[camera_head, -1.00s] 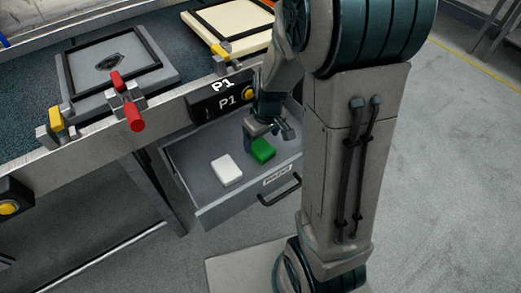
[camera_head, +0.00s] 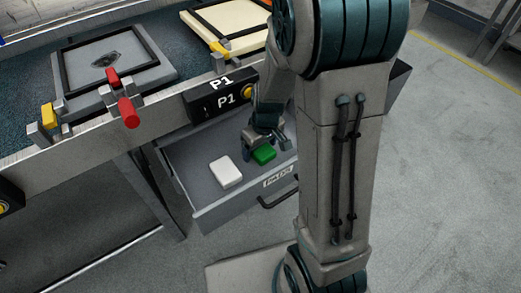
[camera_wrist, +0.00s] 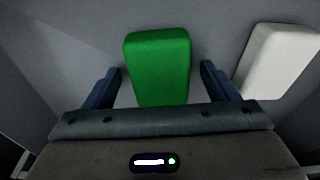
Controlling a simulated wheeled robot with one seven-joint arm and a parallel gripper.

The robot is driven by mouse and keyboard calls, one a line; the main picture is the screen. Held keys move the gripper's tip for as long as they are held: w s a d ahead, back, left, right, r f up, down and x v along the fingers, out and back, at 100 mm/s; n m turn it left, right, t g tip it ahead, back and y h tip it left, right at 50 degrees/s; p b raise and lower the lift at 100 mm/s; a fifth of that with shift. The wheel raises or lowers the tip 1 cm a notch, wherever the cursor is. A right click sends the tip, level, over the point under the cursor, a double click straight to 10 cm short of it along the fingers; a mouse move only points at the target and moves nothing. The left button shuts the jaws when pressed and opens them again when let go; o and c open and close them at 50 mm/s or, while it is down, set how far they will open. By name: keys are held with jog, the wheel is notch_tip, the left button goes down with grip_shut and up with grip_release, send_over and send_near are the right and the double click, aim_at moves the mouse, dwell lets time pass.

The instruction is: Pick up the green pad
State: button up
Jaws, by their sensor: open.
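The green pad (camera_head: 264,154) lies in the open grey drawer (camera_head: 209,209) under the bench. In the wrist view the green pad (camera_wrist: 158,62) sits between the two blue fingers of my gripper (camera_wrist: 160,84), with a gap on each side. My gripper (camera_head: 263,147) is open and reaches down into the drawer over the pad. The near end of the pad is hidden behind the gripper body in the wrist view.
A white pad (camera_head: 226,172) lies to the left of the green pad in the head view; in the wrist view the white pad (camera_wrist: 279,60) is close to the right finger. The drawer's walls surround both pads. The bench edge (camera_head: 150,119) runs above the drawer.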

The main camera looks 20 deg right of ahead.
aim_at(268, 156)
jog(key=c, duration=1.1)
jog(key=shift+o, duration=0.2)
jog(key=shift+r+p, duration=0.45)
jog(key=s, duration=0.1)
jog(key=s+d+p, duration=0.1)
jog(key=s+r, duration=0.1)
jog(key=s, duration=0.1)
jog(key=shift+d, duration=0.2)
notch_tip(268, 156, up, 14)
jog(key=p, duration=0.6)
jog(key=shift+f, duration=0.2)
jog(key=shift+o, duration=0.5)
